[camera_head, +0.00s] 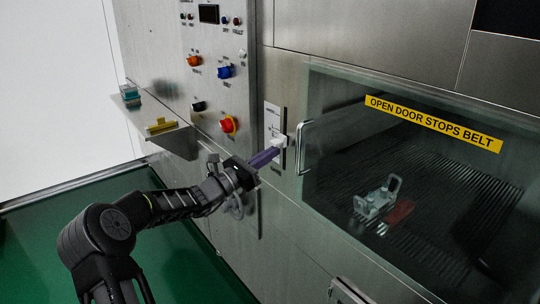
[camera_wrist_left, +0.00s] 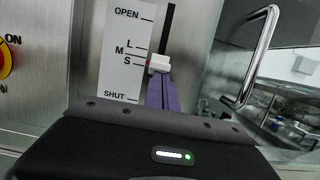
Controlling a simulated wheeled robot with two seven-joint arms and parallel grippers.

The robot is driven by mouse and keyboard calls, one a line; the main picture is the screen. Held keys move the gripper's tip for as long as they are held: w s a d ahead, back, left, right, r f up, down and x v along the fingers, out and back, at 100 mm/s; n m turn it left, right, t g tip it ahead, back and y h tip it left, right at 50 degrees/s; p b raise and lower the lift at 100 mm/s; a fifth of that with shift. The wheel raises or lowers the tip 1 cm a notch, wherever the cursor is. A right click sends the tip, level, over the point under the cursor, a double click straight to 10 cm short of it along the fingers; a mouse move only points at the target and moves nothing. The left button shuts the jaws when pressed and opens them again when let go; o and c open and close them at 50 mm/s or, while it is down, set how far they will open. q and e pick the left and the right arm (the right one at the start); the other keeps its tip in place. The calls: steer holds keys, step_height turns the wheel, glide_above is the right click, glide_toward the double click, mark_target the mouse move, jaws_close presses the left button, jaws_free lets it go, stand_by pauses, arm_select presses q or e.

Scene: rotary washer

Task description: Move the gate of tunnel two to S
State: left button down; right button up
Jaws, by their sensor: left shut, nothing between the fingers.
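The gate slider has a white scale plate (camera_head: 273,118) on the steel wall, marked OPEN, L, M, S and SHUT from top to bottom in the left wrist view (camera_wrist_left: 115,88). Its white knob (camera_head: 280,141) sits in a dark vertical slot. In the left wrist view the knob (camera_wrist_left: 159,63) is about level with the S mark, its red pointer close to that line. My left gripper (camera_head: 272,154) is shut, its purple fingers (camera_wrist_left: 158,78) just below the knob; I cannot tell whether they touch it. The tunnel number is not readable. My right gripper is not in view.
A metal door handle (camera_head: 302,146) stands out just right of the slider, beside the glass door (camera_head: 400,150) with a yellow sign (camera_head: 432,122). Knobs, including a red one (camera_head: 228,124), are up left. A small ledge (camera_head: 175,140) juts out at left.

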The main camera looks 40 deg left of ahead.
arm_select(q)
steer(key=shift+f, duration=0.1)
step_height(320, 180, down, 4)
steer(key=b, duration=0.2)
steer(key=shift+f+b, duration=0.15)
steer(key=shift+b, duration=0.2)
steer(key=v, duration=1)
steer(key=shift+r, duration=0.2)
steer(key=c, duration=2.1)
jaws_free()
